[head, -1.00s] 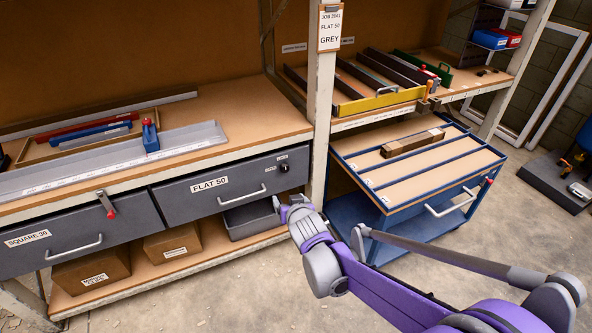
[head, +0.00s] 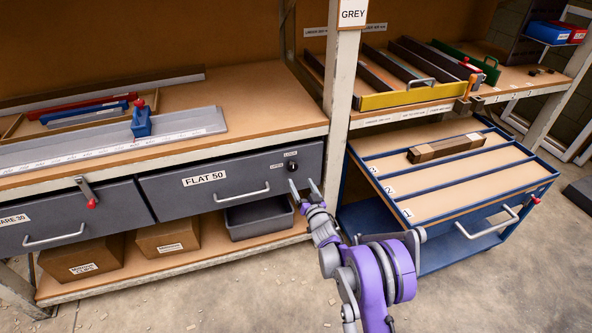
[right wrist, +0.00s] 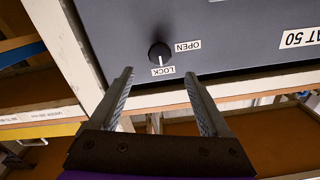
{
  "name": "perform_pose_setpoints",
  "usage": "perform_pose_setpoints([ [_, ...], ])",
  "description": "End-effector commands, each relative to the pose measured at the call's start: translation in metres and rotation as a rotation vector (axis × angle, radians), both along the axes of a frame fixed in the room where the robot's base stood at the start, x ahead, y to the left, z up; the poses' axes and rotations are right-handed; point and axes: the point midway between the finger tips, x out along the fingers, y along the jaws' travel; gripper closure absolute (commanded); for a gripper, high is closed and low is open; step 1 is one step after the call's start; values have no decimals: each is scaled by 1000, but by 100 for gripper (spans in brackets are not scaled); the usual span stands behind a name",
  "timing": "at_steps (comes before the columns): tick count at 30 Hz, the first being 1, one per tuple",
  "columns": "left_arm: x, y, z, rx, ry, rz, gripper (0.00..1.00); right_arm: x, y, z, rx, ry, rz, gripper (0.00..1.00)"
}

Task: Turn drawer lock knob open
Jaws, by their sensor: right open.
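The lock knob is a small black round knob (right wrist: 159,52) on the grey FLAT 50 drawer (head: 228,190). In the right wrist view a white mark on it lies toward the LOCK label (right wrist: 163,71); the OPEN label (right wrist: 188,46) is beside it. In the head view the knob (head: 291,167) is at the drawer's upper right, partly close behind a fingertip. My right gripper (head: 303,184) is open and empty, its fingers pointing at the drawer front just below the knob. In the right wrist view the knob lies beyond and between the fingertips (right wrist: 158,76), apart from them. My left gripper is out of view.
The drawer's bar handle (head: 242,195) is left of the gripper. A bench post (head: 340,90) stands right of the drawer. A grey bin (head: 258,217) sits on the shelf below. A blue cart (head: 385,190) stands to the right. The floor in front is clear.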

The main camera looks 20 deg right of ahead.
Motion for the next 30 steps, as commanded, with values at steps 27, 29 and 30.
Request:
perform_pose_setpoints([
  [27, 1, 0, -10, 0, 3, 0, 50, 87, 3, 0, -2, 1, -2, 26],
  [29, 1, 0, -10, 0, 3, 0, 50, 87, 3, 0, -2, 1, -2, 37],
  [30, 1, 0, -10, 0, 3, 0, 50, 87, 3, 0, -1, 1, -2, 44],
])
